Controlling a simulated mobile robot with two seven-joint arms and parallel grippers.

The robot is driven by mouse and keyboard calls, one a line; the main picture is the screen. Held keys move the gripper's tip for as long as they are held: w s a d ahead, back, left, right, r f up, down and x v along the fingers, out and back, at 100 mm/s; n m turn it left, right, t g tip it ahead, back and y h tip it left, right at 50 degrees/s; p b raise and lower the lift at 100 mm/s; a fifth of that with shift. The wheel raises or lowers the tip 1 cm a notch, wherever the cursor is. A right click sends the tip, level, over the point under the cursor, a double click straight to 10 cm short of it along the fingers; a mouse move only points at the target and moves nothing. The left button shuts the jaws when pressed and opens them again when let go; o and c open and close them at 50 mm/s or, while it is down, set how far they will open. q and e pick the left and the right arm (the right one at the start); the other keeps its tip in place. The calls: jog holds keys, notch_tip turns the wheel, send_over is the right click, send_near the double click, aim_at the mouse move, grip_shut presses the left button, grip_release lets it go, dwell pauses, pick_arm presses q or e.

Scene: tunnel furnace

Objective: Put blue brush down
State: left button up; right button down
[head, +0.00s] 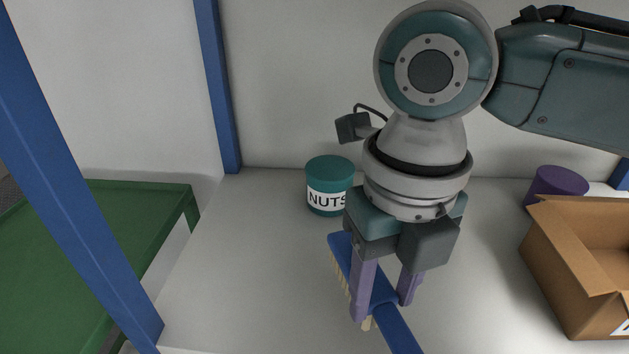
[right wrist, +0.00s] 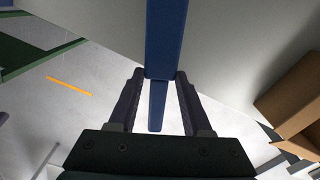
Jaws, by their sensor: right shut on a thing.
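The blue brush (head: 384,292) has a blue back and handle, with pale bristles along its left side in the head view. My right gripper (head: 382,308) has its purple fingers on either side of the brush and is shut on it. The brush slants from upper left to lower right, and its handle runs out of the bottom of the head view. In the right wrist view, the brush (right wrist: 166,38) passes between the fingertips (right wrist: 164,76). Whether it touches the white surface (head: 240,270) below, I cannot tell. My left gripper is not in view.
A teal jar labelled NUTS (head: 328,184) stands behind the brush. An open cardboard box (head: 560,262) and a purple-lidded container (head: 558,183) are at the right. Blue posts (head: 217,90) and a green table (head: 90,250) are at the left. The white surface left of the brush is clear.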

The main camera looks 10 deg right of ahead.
aim_at(382, 290)
jog(key=shift+w+d+f, duration=0.1)
jog(key=shift+w+d, duration=0.05)
jog(key=shift+w, duration=0.4)
jog(key=shift+f, duration=1.65)
